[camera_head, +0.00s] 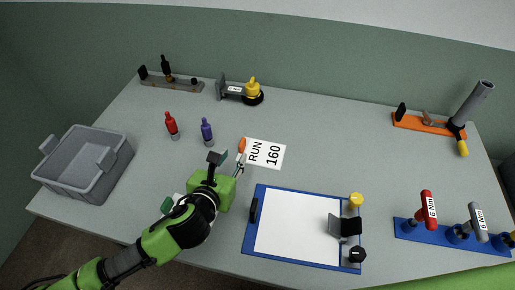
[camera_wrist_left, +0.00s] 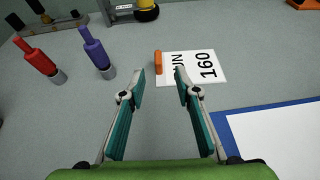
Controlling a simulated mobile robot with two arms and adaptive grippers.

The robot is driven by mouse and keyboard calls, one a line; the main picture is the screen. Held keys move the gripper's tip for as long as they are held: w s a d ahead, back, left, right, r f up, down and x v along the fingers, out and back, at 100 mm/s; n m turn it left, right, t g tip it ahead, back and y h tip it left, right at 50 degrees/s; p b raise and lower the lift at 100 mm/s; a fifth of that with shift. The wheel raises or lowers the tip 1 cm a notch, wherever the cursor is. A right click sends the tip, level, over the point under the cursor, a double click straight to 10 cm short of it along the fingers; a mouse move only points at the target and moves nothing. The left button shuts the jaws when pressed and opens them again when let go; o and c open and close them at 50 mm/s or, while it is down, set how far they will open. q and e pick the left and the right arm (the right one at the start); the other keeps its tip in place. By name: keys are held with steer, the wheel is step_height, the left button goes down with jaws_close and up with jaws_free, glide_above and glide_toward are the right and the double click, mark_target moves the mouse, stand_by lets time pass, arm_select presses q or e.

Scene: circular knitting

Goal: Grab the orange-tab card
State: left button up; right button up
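The white card (camera_head: 265,153) printed "RUN 160" lies flat on the grey table, with an orange tab (camera_head: 241,144) on its left edge. In the left wrist view the card (camera_wrist_left: 200,68) and its upright orange tab (camera_wrist_left: 158,62) lie just beyond my fingertips. My left gripper (camera_head: 229,159) is open and empty, its fingers pointing toward the tab; in the wrist view the two teal-padded fingers (camera_wrist_left: 160,76) stand apart. The tab appears between the fingertip lines, nearer the left finger. Contact is not visible. My right gripper is not in view.
A blue clipboard (camera_head: 250,235) lies right of my left arm. A grey bin (camera_head: 112,165) is at the left; a blue tool rack (camera_head: 445,239) is at the right.

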mark_target(241, 144)
arm_select(q)
steer(key=x, duration=0.4)
steer(key=shift+w+d+f, duration=0.1)
steer(key=shift+w, duration=0.25)
steer(key=shift+x, duration=1)
steer(key=shift+w+f, duration=0.15)
steer(key=shift+w, duration=0.1)
steer(key=x, duration=0.4)
steer(key=shift+f+p, duration=0.2)
steer(key=shift+p, duration=0.2)
steer(key=shift+w+f, duration=0.15)
steer(key=shift+w, duration=0.15)
jaws_close()
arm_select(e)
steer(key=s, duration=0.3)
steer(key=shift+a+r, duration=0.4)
